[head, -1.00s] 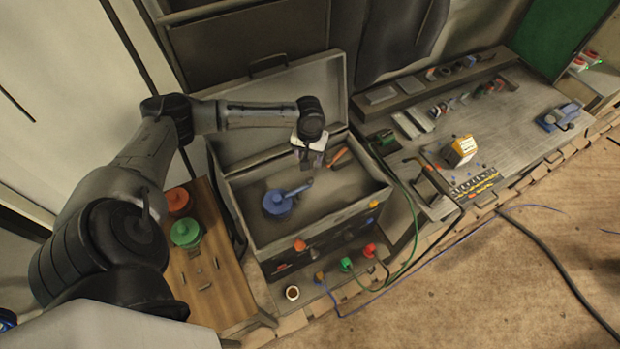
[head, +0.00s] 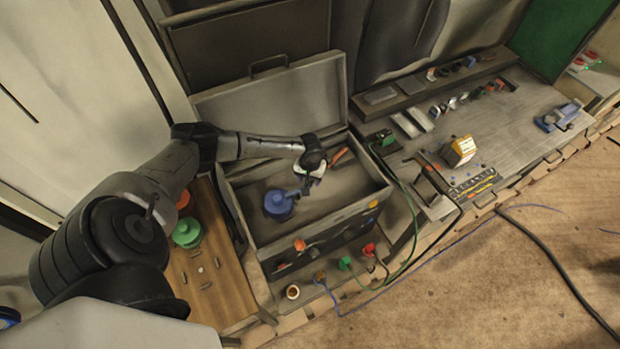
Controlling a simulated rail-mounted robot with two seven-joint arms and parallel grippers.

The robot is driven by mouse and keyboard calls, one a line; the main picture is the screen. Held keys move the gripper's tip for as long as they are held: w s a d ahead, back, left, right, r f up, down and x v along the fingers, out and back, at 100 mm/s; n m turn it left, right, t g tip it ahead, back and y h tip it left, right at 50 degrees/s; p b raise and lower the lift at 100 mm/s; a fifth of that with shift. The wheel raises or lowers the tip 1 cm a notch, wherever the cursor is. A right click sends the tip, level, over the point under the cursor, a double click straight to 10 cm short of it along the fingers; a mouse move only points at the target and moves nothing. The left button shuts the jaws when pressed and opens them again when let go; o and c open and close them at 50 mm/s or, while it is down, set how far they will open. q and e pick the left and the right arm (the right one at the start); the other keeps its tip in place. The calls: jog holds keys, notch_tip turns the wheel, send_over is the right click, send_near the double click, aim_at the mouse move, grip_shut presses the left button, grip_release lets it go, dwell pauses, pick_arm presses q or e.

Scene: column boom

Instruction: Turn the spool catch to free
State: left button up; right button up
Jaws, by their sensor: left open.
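A blue round spool-like part (head: 279,203) with a handle-like arm sits inside the open grey box (head: 318,228), left of the box's middle. I take it for the spool with its catch, but the catch's setting is too small to read. My left gripper (head: 308,184) is over the box, open, with its fingers at the outer end of the blue arm. Whether they touch it I cannot tell. An orange-handled item (head: 339,156) lies behind the gripper. My right gripper is not in view.
The box's walls and raised lid (head: 270,95) surround the blue part. Green (head: 187,233) and red (head: 183,199) round pieces stand on the wooden table at left. A grey workbench (head: 510,120) is at right. Cables run in front.

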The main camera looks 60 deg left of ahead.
pick_arm(q)
jog(key=shift+f, duration=0.15)
jog(key=c, duration=0.9)
